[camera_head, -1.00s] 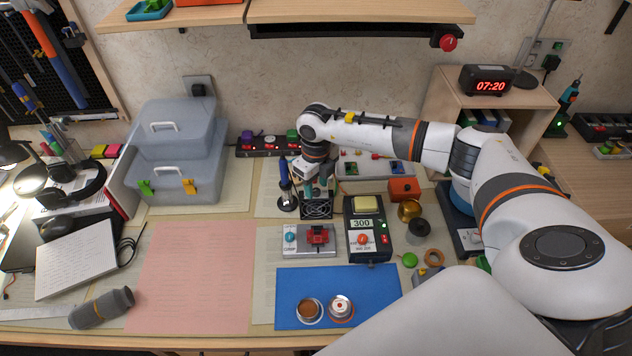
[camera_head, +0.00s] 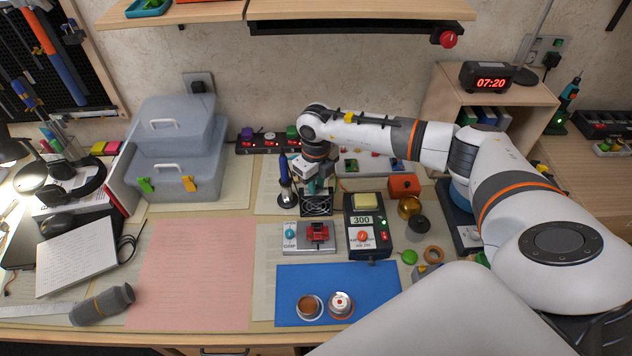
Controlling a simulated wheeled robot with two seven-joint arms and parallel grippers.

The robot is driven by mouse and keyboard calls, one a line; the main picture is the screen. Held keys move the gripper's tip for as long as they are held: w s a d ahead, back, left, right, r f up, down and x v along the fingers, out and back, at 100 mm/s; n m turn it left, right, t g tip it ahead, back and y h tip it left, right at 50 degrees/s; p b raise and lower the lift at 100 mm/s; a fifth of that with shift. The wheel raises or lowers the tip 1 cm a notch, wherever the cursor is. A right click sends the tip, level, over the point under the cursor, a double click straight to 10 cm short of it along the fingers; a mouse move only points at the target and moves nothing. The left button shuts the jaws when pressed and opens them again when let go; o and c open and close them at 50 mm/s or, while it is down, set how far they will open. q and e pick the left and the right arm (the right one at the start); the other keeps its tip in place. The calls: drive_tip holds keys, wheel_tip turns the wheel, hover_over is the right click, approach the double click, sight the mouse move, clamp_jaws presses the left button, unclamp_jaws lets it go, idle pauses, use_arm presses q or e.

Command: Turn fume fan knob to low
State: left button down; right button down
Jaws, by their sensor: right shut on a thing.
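The fume fan (camera_head: 317,206) is a small black box with a round grille, standing behind the grey chip holder on the bench. My right gripper (camera_head: 313,184) reaches down from above at the top of the fan, pointing toward the bench. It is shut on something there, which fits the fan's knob. The knob itself is hidden by the gripper, so its setting cannot be read. My left gripper is not in view.
A soldering iron in its stand (camera_head: 286,186) is close left of the fan. A black station reading 300 (camera_head: 362,243) stands to the front right, and a power strip (camera_head: 257,146) lies behind. The pink sheet (camera_head: 193,270) is clear.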

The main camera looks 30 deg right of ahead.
drive_tip(key=m, duration=0.5)
drive_tip(key=shift+m, duration=0.3)
drive_tip(key=m, duration=0.5)
drive_tip(key=shift+r+m, duration=0.1)
drive_tip(key=shift+m, duration=0.2)
drive_tip(key=shift+w, duration=0.1)
drive_tip(key=c, duration=1.3)
unclamp_jaws()
wheel_tip(320, 180, up, 12)
drive_tip(key=b, duration=0.3)
